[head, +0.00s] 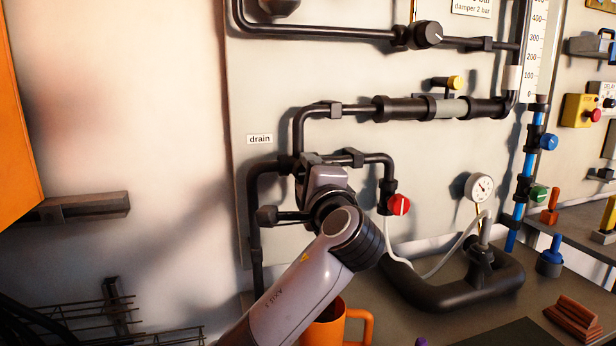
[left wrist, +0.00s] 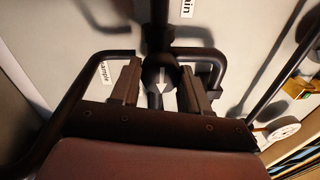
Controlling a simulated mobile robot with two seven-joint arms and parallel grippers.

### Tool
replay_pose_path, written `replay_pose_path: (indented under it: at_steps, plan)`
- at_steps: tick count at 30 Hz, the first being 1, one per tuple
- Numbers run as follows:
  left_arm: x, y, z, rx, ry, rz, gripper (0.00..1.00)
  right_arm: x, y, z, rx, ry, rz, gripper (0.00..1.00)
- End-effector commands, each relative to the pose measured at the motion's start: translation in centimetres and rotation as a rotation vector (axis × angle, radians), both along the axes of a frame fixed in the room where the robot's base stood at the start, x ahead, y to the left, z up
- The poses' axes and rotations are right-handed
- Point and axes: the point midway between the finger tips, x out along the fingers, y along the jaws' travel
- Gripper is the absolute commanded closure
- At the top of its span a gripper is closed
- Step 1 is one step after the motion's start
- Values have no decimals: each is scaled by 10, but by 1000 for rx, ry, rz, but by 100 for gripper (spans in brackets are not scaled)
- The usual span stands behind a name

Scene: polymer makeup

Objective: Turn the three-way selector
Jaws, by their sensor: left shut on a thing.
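The three-way selector (left wrist: 168,75) is a dark round body with a white arrow, where dark pipes meet on the wall panel. In the left wrist view the arrow points towards the bottom of the picture. My left gripper (left wrist: 160,90) has one finger on each side of it and is shut on it. A "sample" label (left wrist: 103,72) shows beside the left finger in the left wrist view. My right gripper is not in view.
Dark pipes surround the left gripper. A red knob (head: 399,204) sits close to its right, with a gauge (head: 479,187) farther right. An orange mug (head: 338,326) stands on the bench below my arm. A wire rack (head: 105,318) is at lower left.

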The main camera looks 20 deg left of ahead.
Motion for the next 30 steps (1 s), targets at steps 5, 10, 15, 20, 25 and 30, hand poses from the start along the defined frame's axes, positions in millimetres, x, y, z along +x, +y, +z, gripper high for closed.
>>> replay_pose_path:
  at_steps: [5, 10, 15, 20, 25, 30]
  plan:
    - [0, 0, -1, -4, 2, -1, 32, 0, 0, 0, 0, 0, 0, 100]
    - [0, 0, -1, -2, 1, -1, 29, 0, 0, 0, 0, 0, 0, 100]
    - [-2, -2, -1, -1, 0, -1, 29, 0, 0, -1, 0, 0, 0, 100]
    - [-18, -13, -4, -4, 1, -4, 29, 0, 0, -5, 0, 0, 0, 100]
    - [-41, -28, -7, -5, 1, -4, 29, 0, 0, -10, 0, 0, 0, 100]
    - [-57, -38, -8, -3, 2, -3, 29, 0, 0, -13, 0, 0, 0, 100]
